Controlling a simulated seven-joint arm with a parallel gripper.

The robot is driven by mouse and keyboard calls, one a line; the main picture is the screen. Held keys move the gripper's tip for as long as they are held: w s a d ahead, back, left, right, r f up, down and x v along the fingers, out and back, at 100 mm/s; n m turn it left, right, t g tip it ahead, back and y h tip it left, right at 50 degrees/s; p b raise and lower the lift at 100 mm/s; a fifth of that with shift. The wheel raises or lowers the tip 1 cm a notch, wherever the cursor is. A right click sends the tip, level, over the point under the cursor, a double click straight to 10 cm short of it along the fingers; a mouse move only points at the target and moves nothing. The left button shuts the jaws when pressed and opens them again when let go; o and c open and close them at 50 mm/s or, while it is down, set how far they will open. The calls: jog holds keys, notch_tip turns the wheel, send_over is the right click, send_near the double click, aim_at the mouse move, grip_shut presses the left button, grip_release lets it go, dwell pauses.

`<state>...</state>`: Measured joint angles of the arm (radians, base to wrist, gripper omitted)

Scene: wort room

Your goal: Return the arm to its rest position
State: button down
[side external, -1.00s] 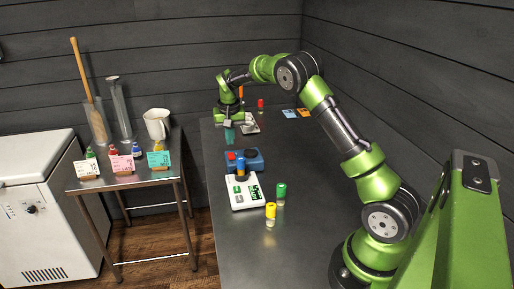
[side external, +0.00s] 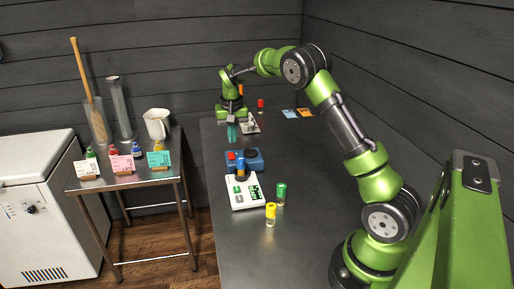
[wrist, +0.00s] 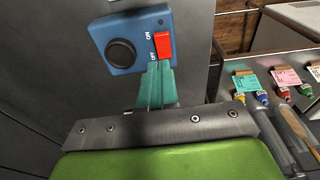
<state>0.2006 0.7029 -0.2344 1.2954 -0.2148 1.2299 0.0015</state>
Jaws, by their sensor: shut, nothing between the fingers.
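My gripper (side external: 232,138) hangs over the far part of the dark bench, pointing down, with its teal fingers shut and empty. In the wrist view the closed teal fingers (wrist: 155,88) point toward the red switch of a blue box (wrist: 122,55), overlapping the box's lower edge in the picture. In the side view this blue box (side external: 256,165) sits on the bench just nearer the camera than my fingertips. The fingers appear above the bench; whether they touch anything cannot be told.
The bench (side external: 325,215) is clear at right front.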

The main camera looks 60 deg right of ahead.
jog(key=s+a+r+n+t+y, duration=0.1)
jog(key=s+a+r+t, duration=0.1)
jog(key=s+a+r, duration=0.2)
jog(key=s+a+r+n+t+y, duration=0.1)
jog(key=s+a+r, duration=0.4)
jog(key=s+a, duration=0.6)
jog(key=s+a+r+n+t+y, duration=0.1)
jog(key=s+a+r+n+t, duration=0.1)
jog(key=s+a, duration=0.5)
jog(key=s+r+t, duration=0.1)
jog(key=s+r, duration=0.1)
jog(key=s, duration=0.2)
jog(key=shift+s+a+r+n, duration=0.15)
jog(key=shift+s+r+n, duration=0.15)
jog(key=shift+r+n, duration=0.1)
